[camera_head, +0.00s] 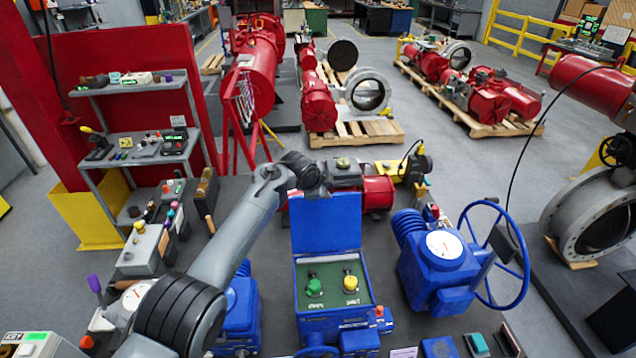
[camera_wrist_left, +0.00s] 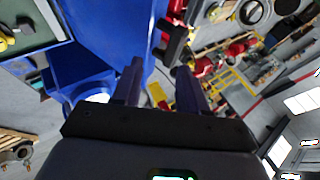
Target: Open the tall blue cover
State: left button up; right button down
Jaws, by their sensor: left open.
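The tall blue cover (camera_head: 326,222) stands raised at the back edge of a blue box (camera_head: 335,322). The box's green panel (camera_head: 331,292) is exposed, with a green knob (camera_head: 314,285) and a yellow knob (camera_head: 350,280) on it. My left gripper (camera_head: 314,178) is at the cover's top edge; I cannot tell if they touch. In the left wrist view, its two fingers (camera_wrist_left: 158,70) are apart with nothing clearly between them, and the blue cover (camera_wrist_left: 105,28) is just beyond and to the left. My right gripper is out of view.
A blue actuator (camera_head: 440,262) with a large blue handwheel (camera_head: 505,262) stands to the right of the box. A grey shelf (camera_head: 140,140) with small devices is at the left. A red motor (camera_head: 377,194) sits behind the cover. Open grey floor lies farther back.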

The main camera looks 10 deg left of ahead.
pick_arm(q)
jog(key=v, duration=1)
jog(key=shift+s+r+b, duration=0.25)
jog(key=shift+b, duration=0.1)
jog(key=shift+c, duration=0.3)
